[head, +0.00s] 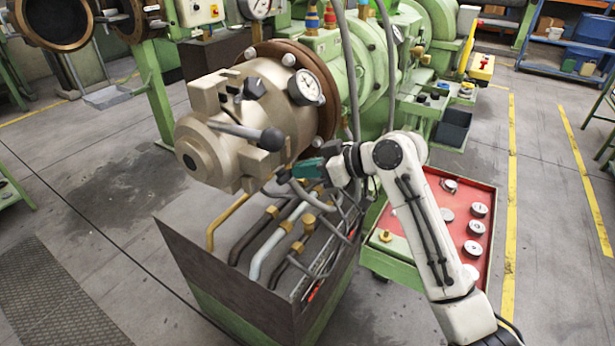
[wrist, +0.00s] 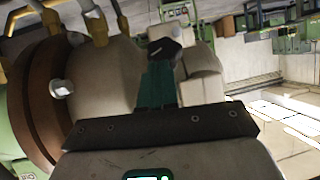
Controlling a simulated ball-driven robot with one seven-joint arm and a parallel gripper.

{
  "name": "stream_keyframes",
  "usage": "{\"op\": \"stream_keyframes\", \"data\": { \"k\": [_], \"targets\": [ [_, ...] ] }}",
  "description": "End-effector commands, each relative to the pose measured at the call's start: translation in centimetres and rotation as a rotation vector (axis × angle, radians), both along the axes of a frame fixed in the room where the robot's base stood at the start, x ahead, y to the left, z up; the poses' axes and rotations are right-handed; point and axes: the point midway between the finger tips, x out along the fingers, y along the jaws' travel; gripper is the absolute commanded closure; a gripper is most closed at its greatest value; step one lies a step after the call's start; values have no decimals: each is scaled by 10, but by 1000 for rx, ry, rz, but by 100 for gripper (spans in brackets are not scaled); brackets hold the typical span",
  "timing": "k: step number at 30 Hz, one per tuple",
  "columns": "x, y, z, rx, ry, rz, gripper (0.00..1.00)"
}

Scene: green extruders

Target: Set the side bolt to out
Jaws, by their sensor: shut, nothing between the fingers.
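The beige extruder head (head: 250,110) has a front lever with a black knob (head: 271,139) and another dark knob on top (head: 254,87). My gripper (head: 294,170) is at the head's lower right side, its teal fingers pointing left at it. In the wrist view the fingers (wrist: 160,70) look closed together, with nothing between them. A small dark bolt-like part (wrist: 165,49), probably the side bolt, is right at the fingertips against the beige body (wrist: 107,78). I cannot tell whether they touch it. In the head view this part is not clearly visible.
Pipes with brass fittings (head: 285,240) rise from the dark box (head: 225,262) below. A red-topped cart (head: 470,205) with gauges stands behind my arm. The floor at left is mostly clear.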

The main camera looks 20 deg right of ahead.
Motion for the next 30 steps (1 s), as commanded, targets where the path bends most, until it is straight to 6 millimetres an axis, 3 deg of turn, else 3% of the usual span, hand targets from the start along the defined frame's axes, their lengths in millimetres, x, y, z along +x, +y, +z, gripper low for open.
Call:
{"op": "stream_keyframes", "data": {
  "k": [1, 7, 30],
  "targets": [
    [1, 1, -11, 18, -23, -1, 100],
    [4, 3, -18, 68, -94, 0, 100],
    [7, 5, -19, 105, -145, 0, 100]
  ]
}}
